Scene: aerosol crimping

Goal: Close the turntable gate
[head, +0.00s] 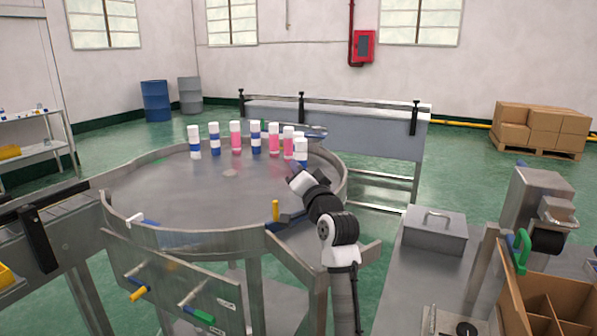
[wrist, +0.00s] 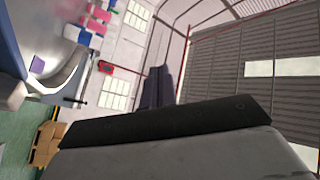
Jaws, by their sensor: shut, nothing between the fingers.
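The round steel turntable (head: 180,200) stands at centre left with a raised rim. At its front right a yellow upright handle (head: 276,211) stands beside a dark blue bar (head: 292,217), which is partly behind my arm; this may be the gate, and I cannot tell how far it is open. A white and blue piece (head: 137,219) sits at the rim's left front. My gripper (head: 293,168) is over the turntable's right side, near the cans, and looks small and partly hidden by my wrist. Its dark fingers (wrist: 158,86) show shut and empty in the wrist view.
Several white, blue and pink cans (head: 236,138) stand along the turntable's back. A conveyor (head: 70,208) adjoins at left. A grey lidded box (head: 434,230), a machine (head: 540,205) and a divided carton (head: 560,300) stand at right.

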